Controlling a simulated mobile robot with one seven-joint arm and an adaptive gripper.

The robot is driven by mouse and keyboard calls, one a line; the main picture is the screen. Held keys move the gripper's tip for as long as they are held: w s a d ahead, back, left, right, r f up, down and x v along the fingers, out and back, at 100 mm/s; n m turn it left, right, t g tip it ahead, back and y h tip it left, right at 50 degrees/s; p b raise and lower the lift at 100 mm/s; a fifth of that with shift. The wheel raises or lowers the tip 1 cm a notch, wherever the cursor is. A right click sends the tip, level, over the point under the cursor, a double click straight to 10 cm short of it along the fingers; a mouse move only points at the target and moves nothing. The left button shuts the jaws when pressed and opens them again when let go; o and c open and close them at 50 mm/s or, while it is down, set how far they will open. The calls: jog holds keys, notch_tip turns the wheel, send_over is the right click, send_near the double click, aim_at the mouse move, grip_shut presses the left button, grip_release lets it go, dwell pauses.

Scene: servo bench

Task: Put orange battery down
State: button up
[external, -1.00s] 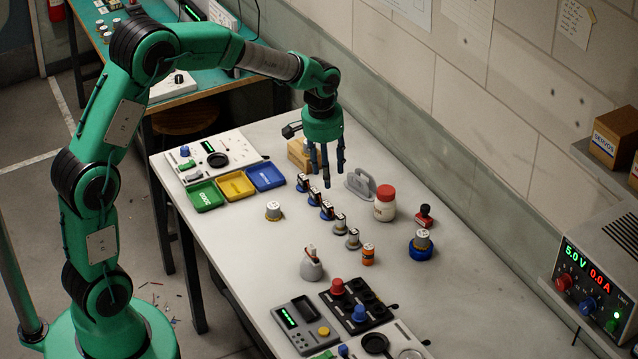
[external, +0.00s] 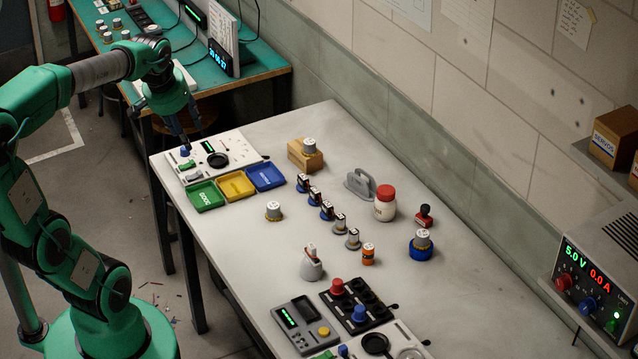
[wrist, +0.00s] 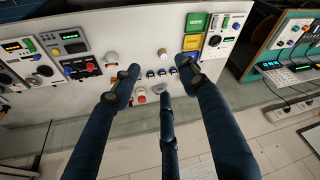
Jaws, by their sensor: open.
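The orange battery (external: 368,254) stands upright on the white bench in the external view, right of a grey holder and below the row of small cylinders. Nothing grips it. My gripper (external: 187,142) is far from it, at the upper left over the panel with the black dial. In the wrist view my gripper (wrist: 160,78) has its blue fingers spread with nothing between them. I cannot clearly pick out the battery in the wrist view.
Green (external: 206,196), yellow (external: 236,184) and blue (external: 266,176) trays sit at the bench's left edge. A wooden block (external: 299,157) carries a silver cylinder. A red-lidded jar (external: 384,210) and a blue-based cylinder (external: 422,251) stand right.

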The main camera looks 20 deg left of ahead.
jog(key=s+a+n+t, duration=0.1)
jog(key=s+a, duration=0.5)
jog(key=s, duration=0.4)
jog(key=shift+s+a+f+y, duration=0.3)
jog(key=shift+f, duration=0.05)
jog(key=shift+f+b, duration=0.7)
